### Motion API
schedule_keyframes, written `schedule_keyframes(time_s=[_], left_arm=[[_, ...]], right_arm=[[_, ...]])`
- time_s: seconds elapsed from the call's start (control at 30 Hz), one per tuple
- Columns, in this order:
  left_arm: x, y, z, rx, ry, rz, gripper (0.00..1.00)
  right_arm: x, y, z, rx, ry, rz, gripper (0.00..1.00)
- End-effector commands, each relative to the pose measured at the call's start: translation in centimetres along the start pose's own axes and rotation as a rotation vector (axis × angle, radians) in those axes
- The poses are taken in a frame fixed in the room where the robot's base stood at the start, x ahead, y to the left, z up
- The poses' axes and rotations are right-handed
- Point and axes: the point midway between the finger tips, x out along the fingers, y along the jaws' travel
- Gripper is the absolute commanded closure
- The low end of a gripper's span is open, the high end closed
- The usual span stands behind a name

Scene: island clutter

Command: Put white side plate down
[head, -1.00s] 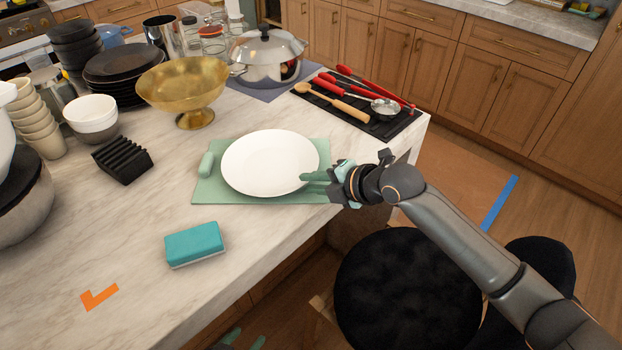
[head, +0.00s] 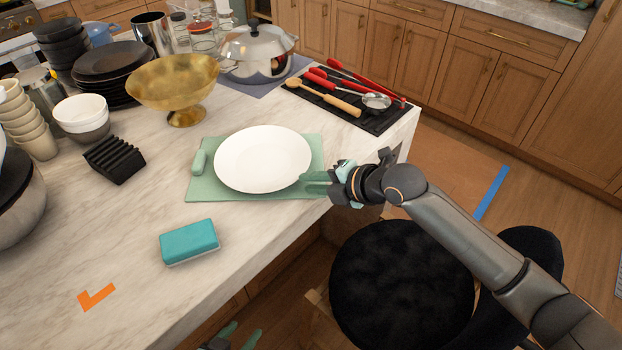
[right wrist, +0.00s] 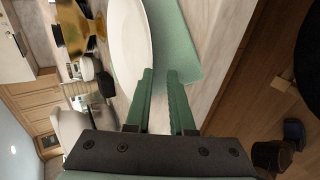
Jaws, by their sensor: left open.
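The white side plate (head: 262,158) lies on a green mat (head: 230,195) on the marble counter. My right gripper (head: 305,183) is at the plate's near right edge, above the mat. In the right wrist view, my right gripper's fingers (right wrist: 160,74) are apart with a gap between them. The plate (right wrist: 130,45) shows to the left there, its rim beside the left finger's tip; whether they touch I cannot tell. My left gripper (head: 244,332) is open and empty at the bottom of the head view, below the counter edge.
A teal sponge (head: 189,241), a black slotted rack (head: 115,158) and a gold bowl (head: 172,84) stand around the mat. Utensils lie on a black tray (head: 390,122) behind. A dark stool (head: 400,285) is below the counter. Counter between sponge and mat is clear.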

Motion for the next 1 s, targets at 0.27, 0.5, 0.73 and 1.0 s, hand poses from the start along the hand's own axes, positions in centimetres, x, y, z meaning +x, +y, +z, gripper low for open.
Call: schedule_keyframes(time_s=[0.27, 0.5, 0.73, 1.0], left_arm=[[-0.2, 0.0, -0.2, 0.000, 0.000, 0.000, 0.41], [-0.3, 0.0, -0.3, 0.000, 0.000, 0.000, 0.41], [-0.4, 0.0, -0.5, 0.000, 0.000, 0.000, 0.41], [-0.4, 0.0, -0.5, 0.000, 0.000, 0.000, 0.41]], right_arm=[[-0.5, -0.3, 0.0, 0.001, 0.000, -0.001, 0.79], [-0.9, -0.6, 0.0, 0.000, 0.000, -0.001, 0.79], [-1.2, -0.8, 0.0, 0.000, 0.000, -0.001, 0.79], [-1.3, -0.9, 0.0, 0.000, 0.000, -0.001, 0.79]])
